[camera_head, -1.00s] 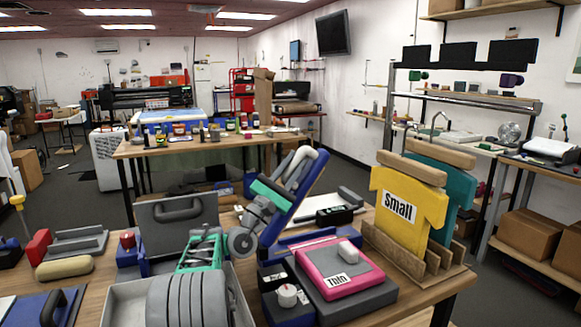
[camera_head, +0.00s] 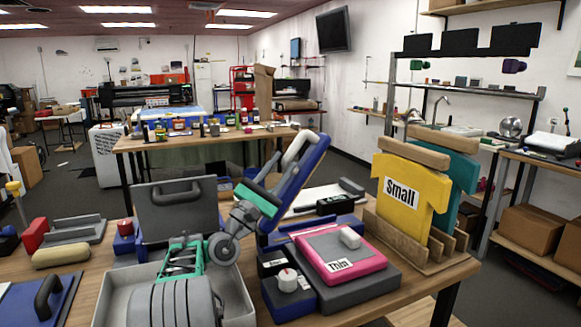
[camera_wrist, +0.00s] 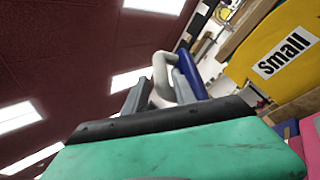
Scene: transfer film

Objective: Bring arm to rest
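My gripper (camera_head: 276,160) has a green body and grey fingers and points up and right, close to a raised blue press arm (camera_head: 309,178) with a pale handle (camera_head: 300,146). In the wrist view, the two grey fingers (camera_wrist: 160,92) stand apart. The pale loop handle (camera_wrist: 160,72) shows between and beyond them. I cannot tell whether it touches them. My grey and green arm reaches up from the bottom of the head view.
A yellow shirt marked "Small" (camera_head: 425,192) and a teal shirt (camera_head: 464,180) stand in a rack at right. A pink screen frame marked "Thin" (camera_head: 370,263) lies beside the press. A grey tray (camera_head: 105,308), grey case (camera_head: 205,215) and red-handled tool (camera_head: 37,232) crowd the left.

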